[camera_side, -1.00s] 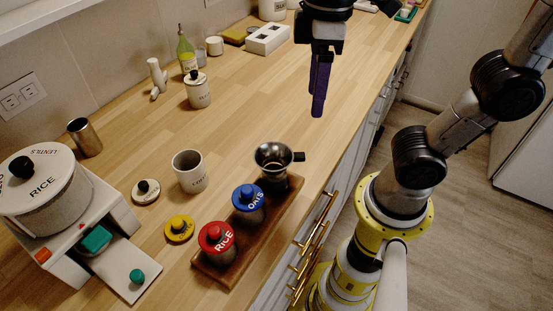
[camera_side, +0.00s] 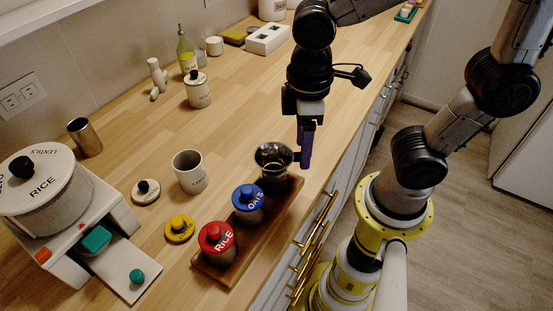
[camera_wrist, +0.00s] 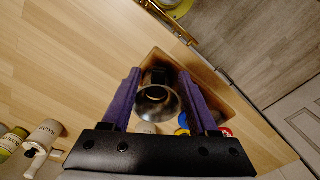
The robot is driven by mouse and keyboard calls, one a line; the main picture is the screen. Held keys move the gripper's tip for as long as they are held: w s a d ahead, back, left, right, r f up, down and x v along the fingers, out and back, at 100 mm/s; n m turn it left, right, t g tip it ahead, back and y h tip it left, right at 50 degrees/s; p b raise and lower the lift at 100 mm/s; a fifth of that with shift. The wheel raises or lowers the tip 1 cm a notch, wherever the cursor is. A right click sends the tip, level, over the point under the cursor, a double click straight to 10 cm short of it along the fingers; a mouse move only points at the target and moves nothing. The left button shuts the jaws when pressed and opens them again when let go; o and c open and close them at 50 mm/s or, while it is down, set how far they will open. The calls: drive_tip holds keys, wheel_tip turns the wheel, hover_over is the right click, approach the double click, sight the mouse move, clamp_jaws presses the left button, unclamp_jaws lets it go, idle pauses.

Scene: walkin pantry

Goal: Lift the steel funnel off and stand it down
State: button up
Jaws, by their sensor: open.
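The steel funnel (camera_side: 272,155) sits wide mouth up over the far end of the wooden tray (camera_side: 277,212), apparently on a container that is mostly hidden. In the wrist view the funnel (camera_wrist: 157,103) shows as a shiny round bowl, with its dark handle between my fingers. My gripper (camera_side: 305,165) points down with purple fingers at the funnel's right side, where they cover the handle in the side view. In the wrist view my gripper (camera_wrist: 160,73) is open, one finger on each side of the handle, with no clear contact.
A blue-lidded OATS jar (camera_side: 248,200) and a red-lidded RICE jar (camera_side: 217,240) share the tray. A yellow lid (camera_side: 179,229), a pale lid (camera_side: 146,191) and an open crock (camera_side: 189,172) stand to the left. The counter behind the funnel is largely clear.

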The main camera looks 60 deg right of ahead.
sight(279, 163)
drive_tip(key=shift+w+f, duration=0.1)
drive_tip(key=shift+f, duration=1.4)
drive_tip(key=shift+c, duration=0.2)
clamp_jaws()
